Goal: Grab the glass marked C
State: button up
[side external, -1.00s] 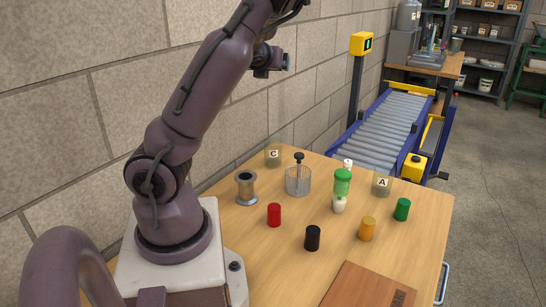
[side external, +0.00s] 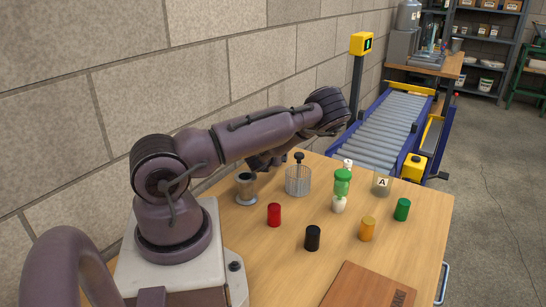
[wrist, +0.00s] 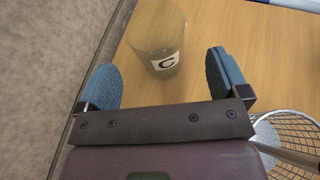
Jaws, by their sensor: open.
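The glass marked C (wrist: 158,28) is a clear, faintly tinted tumbler with a white label bearing a black C. It stands on the wooden table near its edge in the wrist view. My gripper (wrist: 160,66) is open, with one blue-grey finger on each side of the picture. The lower part of the glass with its label shows in the gap between the fingers, touching neither. In the side view my arm hides this glass. Another glass, marked A (side external: 382,186), stands at the table's far right.
A wire basket (wrist: 272,128) with a dark-knobbed tool is close to the right finger; it also shows in the side view (side external: 298,182). A metal spool (side external: 246,190), a green-and-white hourglass-shaped item (side external: 342,188) and several coloured cylinders stand nearby. A block wall borders the table.

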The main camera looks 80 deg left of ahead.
jog(key=shift+r+x, duration=0.15)
jog(key=shift+x, duration=1.2)
jog(key=shift+r+x, duration=0.15)
jog(key=shift+x, duration=1.2)
jog(key=shift+a, duration=0.1)
jog(key=c, duration=1)
